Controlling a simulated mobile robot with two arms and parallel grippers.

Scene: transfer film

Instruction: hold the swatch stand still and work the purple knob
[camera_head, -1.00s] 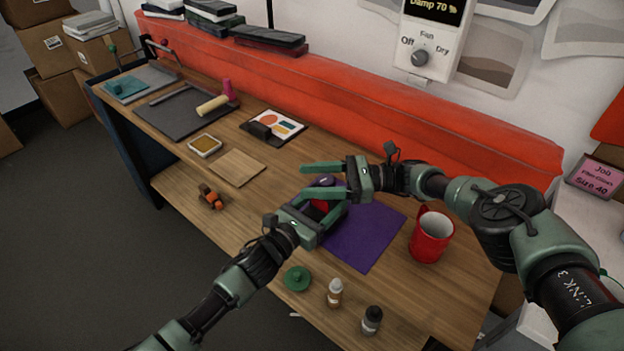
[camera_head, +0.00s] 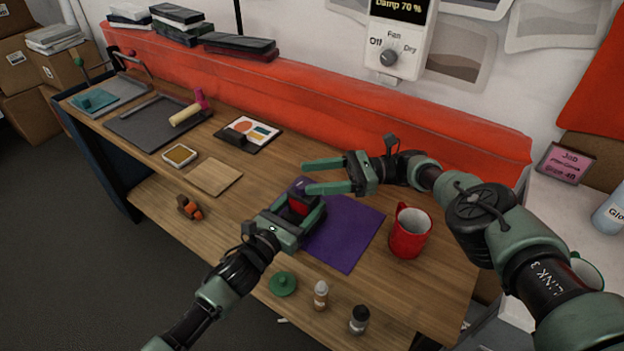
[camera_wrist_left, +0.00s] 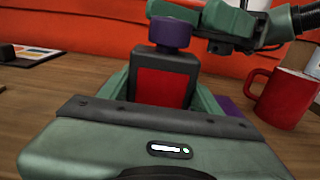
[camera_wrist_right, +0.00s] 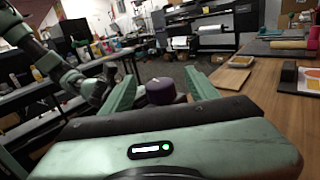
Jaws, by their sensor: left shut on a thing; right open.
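The swatch stand is a dark upright block with a red panel (camera_wrist_left: 163,87); it stands on a purple sheet (camera_head: 345,232). My left gripper (camera_head: 301,208) is shut on it from the front left, its fingers on both sides of the block. The purple knob (camera_wrist_left: 171,33) is on top of the stand. My right gripper (camera_head: 307,177) is open and comes in level from the right, at knob height. In the right wrist view the knob (camera_wrist_right: 160,91) shows between the open fingers, with no clear contact. In the head view the knob is small and partly hidden.
A red mug (camera_head: 409,232) stands right of the sheet. A green lid (camera_head: 283,284) and two small bottles (camera_head: 321,295) are near the front edge. A wooden board (camera_head: 214,177), a small tray (camera_head: 180,156) and a printed card (camera_head: 249,133) lie to the left. A red padded roll (camera_head: 330,105) runs behind.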

